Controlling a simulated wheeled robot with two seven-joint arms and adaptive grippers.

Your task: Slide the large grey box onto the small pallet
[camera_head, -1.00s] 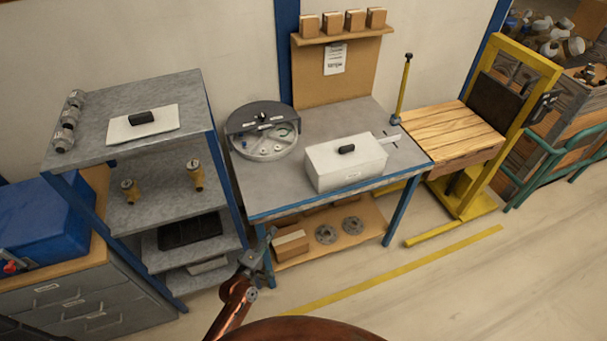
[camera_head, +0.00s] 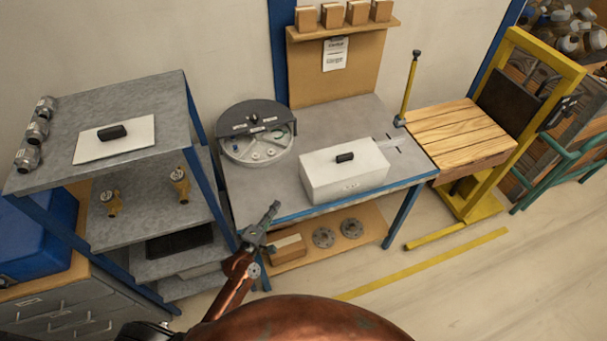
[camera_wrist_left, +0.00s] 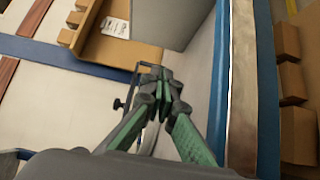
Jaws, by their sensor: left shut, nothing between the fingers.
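The large grey box (camera_head: 343,170), pale with a black handle on top, sits on the grey workbench (camera_head: 240,190) near its front edge. It seems to show in part in the left wrist view (camera_wrist_left: 172,18). The small wooden pallet (camera_head: 458,132) sits on the yellow lift (camera_head: 485,170), against the bench's right end. My right gripper is not in view.
A round grey dial device (camera_head: 257,135) stands on the bench left of the box. A yellow post (camera_head: 408,88) rises at the bench's right end. A shelf rack (camera_head: 172,95) stands at left. Discs and a carton lie on the lower shelf (camera_head: 378,225). The floor in front is clear.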

